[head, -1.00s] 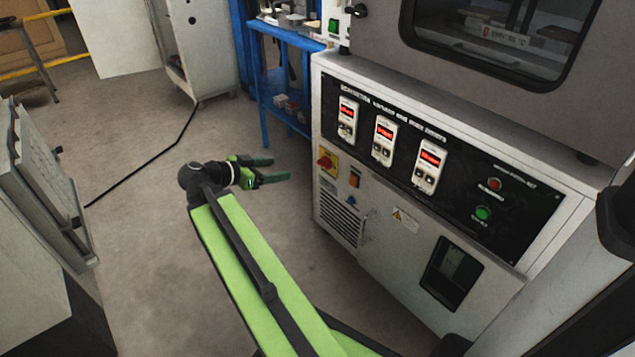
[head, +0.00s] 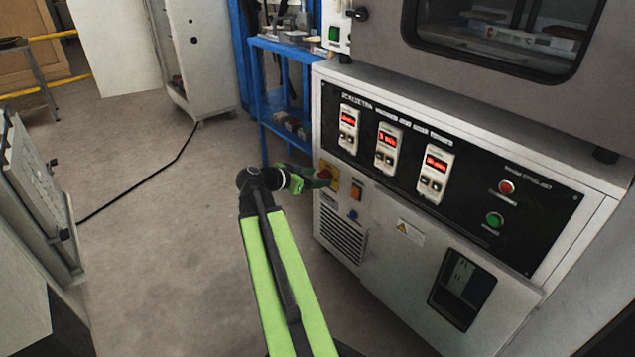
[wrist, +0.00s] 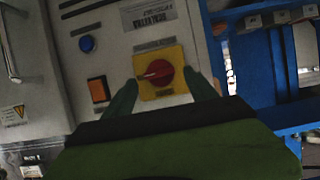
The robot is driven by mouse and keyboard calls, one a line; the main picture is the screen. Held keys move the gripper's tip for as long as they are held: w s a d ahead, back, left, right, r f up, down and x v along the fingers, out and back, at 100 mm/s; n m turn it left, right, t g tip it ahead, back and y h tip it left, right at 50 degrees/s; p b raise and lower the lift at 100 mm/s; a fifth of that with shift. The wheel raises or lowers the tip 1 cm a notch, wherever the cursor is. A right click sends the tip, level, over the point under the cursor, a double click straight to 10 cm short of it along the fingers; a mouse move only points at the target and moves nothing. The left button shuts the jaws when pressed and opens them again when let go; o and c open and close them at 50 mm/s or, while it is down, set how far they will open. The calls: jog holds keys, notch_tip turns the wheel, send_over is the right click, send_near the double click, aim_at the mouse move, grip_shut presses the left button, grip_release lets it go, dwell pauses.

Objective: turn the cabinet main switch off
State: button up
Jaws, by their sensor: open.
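The cabinet main switch is a red rotary knob (wrist: 157,73) on a yellow plate (wrist: 176,55), set in the pale grey cabinet front. I cannot tell whether the fingers touch the knob.
Beside the switch are an orange rocker (wrist: 98,89) and a blue button (wrist: 87,44). The black panel (head: 470,190) carries red displays and red and green buttons. A blue shelf (head: 270,105) stands close behind the gripper. Open floor (head: 150,230) lies to the left.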

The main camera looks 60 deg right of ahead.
jog(key=shift+s+d+f, duration=0.1)
jog(key=shift+d+f, duration=0.05)
jog(key=shift+d, duration=0.15)
